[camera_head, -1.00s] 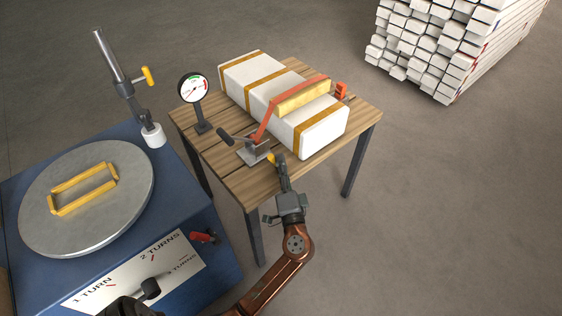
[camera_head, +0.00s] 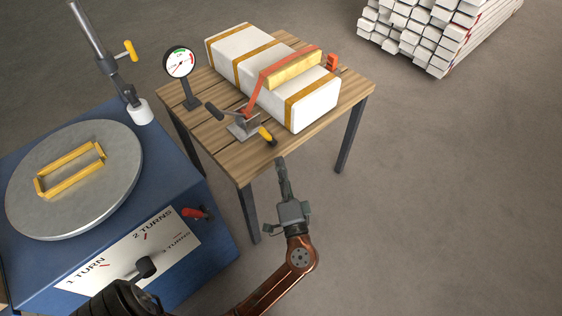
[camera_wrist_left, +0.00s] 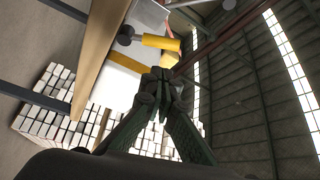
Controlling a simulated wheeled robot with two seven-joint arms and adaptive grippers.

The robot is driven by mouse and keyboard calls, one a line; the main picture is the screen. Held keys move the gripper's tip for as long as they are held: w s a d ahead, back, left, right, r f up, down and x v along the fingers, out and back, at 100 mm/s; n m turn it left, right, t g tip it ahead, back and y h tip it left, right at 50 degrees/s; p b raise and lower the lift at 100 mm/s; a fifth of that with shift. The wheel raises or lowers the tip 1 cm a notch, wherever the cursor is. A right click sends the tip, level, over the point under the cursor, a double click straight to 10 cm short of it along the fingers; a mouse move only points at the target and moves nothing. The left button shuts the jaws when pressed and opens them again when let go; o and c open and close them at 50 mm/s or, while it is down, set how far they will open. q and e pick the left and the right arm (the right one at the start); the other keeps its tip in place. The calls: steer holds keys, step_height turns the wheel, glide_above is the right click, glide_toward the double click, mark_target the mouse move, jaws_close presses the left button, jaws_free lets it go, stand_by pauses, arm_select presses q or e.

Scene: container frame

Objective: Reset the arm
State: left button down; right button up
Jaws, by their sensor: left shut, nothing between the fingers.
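My left gripper (camera_head: 281,162) is shut and empty. It stands just off the near edge of the wooden table (camera_head: 255,165), apart from the yellow-tipped lever (camera_head: 266,136) of the clamp. Its closed fingers (camera_wrist_left: 160,85) also show in the left wrist view, with the yellow handle (camera_wrist_left: 161,42) beyond them. The copper-coloured arm (camera_head: 275,288) reaches up from the bottom of the head view. My right gripper is not in view.
A white box with orange bands (camera_head: 240,48) lies on the table under a red strap clamp (camera_head: 257,92). A gauge (camera_head: 180,63) stands beside it. A blue turntable machine (camera_head: 170,180) is at left. Stacked white bars (camera_head: 420,40) lie behind. The floor at right is clear.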

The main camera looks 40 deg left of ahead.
arm_select(q)
steer(key=shift+a, duration=0.1)
stand_by(0.3)
